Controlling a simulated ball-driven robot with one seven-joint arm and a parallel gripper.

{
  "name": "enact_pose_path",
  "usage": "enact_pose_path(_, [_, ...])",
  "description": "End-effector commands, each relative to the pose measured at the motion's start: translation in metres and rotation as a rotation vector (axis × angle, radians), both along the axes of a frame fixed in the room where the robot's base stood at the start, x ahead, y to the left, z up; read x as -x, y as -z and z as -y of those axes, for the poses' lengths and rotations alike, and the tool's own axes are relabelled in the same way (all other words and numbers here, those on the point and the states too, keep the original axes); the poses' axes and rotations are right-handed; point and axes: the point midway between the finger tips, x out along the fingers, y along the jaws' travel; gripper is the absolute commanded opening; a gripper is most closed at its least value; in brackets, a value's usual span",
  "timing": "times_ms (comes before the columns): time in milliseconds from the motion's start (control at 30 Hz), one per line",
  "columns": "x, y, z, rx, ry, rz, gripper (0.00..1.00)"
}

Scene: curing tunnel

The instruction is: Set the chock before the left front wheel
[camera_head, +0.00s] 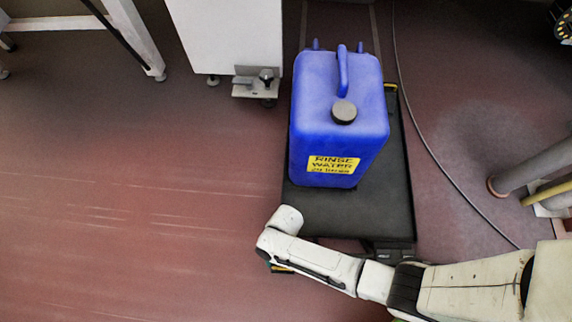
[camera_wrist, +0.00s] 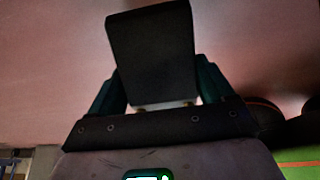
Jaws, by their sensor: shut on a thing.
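The chock (camera_wrist: 152,55) is a black block in the wrist view. My gripper (camera_wrist: 153,88) is shut on it, with one dark green finger on each side. In the head view my arm reaches to the near left corner of a low black cart (camera_head: 335,212), and it hides the gripper and chock there. A dark rounded thing (camera_wrist: 262,112) at the right of the wrist view may be a wheel; I cannot tell which. The left front wheel does not show clearly in the head view. I cannot tell whether the chock touches the floor.
A blue rinse water canister (camera_head: 340,115) stands upright on the cart. A white cabinet (camera_head: 230,35) on feet stands at the back left. A cable (camera_head: 425,140) and grey pipes (camera_head: 530,168) lie to the right. The red floor (camera_head: 130,200) at left is clear.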

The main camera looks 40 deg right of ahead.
Motion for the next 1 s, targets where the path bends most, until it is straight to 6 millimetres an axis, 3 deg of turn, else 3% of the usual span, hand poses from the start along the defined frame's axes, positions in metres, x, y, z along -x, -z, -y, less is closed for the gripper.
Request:
enact_pose_path(200, [-0.001,0.027,0.017,0.0,0.003,0.0,0.35])
enact_pose_path(333, [-0.002,0.046,0.015,0.001,0.001,0.0,0.35])
enact_pose_path(767, [-0.001,0.051,0.015,0.0,0.0,0.001,0.35])
enact_pose_path(800, [-0.001,0.051,0.015,0.0,0.001,0.0,0.83])
enact_pose_path(1000, [-0.001,0.05,0.015,0.0,0.001,0.0,1.0])
